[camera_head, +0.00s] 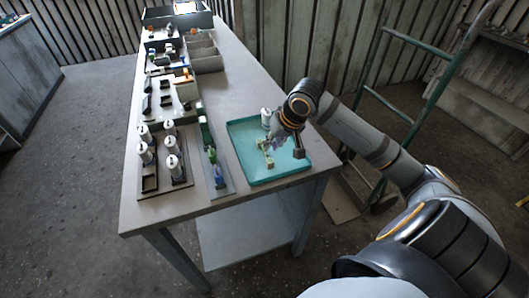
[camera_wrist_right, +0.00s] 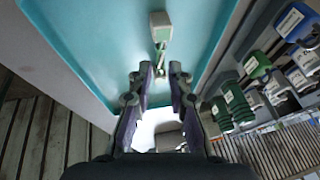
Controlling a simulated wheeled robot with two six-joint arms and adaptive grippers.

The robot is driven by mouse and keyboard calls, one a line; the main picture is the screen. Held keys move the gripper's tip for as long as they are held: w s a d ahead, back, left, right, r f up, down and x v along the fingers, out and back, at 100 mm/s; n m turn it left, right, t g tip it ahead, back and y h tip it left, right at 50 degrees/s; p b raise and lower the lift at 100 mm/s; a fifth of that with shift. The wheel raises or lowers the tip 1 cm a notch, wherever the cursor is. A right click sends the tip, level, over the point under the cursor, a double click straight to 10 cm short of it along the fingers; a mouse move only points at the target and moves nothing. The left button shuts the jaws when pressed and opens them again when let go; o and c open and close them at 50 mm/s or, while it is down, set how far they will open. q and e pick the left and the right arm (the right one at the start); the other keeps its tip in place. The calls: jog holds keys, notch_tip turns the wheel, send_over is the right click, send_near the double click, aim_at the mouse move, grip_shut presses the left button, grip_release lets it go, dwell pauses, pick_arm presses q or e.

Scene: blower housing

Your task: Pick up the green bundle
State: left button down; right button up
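A small item with green strands and a pale, blocky end (camera_wrist_right: 160,24) lies in the teal tray; it looks like the green bundle. In the head view a small green and pale item (camera_head: 268,160) shows in the tray below my right gripper (camera_head: 268,146). In the right wrist view my right gripper (camera_wrist_right: 161,70) has its fingers apart, with the strands running between or beneath the fingertips. I cannot tell whether they touch. My left gripper is out of view.
The teal tray (camera_head: 240,131) sits at the table's right edge, with a white cylinder (camera_head: 266,117) inside. A narrow rack (camera_head: 226,187) with green and blue parts stands left of it. Farther left is a dark holder (camera_head: 149,184) with white cylinders. A green hand truck (camera_head: 447,77) stands behind my arm.

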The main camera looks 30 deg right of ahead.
aim_at(265, 153)
jog(key=shift+w+f, duration=0.1)
jog(key=shift+f, duration=0.1)
jog(key=x, duration=0.3)
jog(key=shift+w+a+f, duration=0.1)
jog(key=shift+w+f, duration=0.05)
jog(key=shift+f, duration=0.15)
jog(key=shift+w+f, duration=0.25)
jog(key=shift+f, duration=0.25)
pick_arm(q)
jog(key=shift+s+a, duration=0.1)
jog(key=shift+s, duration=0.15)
pick_arm(e)
grip_shut()
jog(key=shift+r, duration=0.15)
